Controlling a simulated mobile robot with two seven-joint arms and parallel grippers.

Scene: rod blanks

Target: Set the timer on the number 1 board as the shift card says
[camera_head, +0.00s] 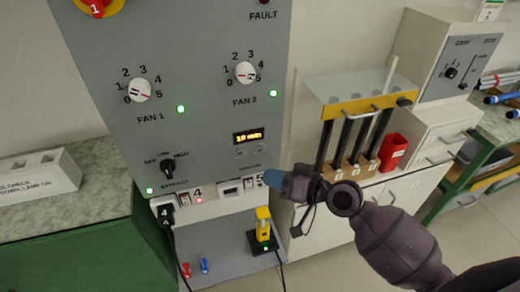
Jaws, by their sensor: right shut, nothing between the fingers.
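The grey panel (85,62) carries a red and yellow rotary switch (97,7) marked 1 at its top left. Its timer display (248,136) is lit and reads what looks like 10 min. Two small round buttons (249,151) sit just below it, with a label underneath too small to read. My right gripper (272,177) is shut and empty, its blue tips below and right of the buttons, over the panel's lower right edge. I cannot tell whether it touches the panel. No readable shift card shows. My left gripper is not in view.
The panel has a FAN 1 dial (139,90), a FAN 2 dial (246,73) and an EXTRACT knob (168,165). Below are sockets, a black plug (166,214) and a yellow device (263,224) with a cable. A rod rack (352,108) and red cup (392,151) stand right.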

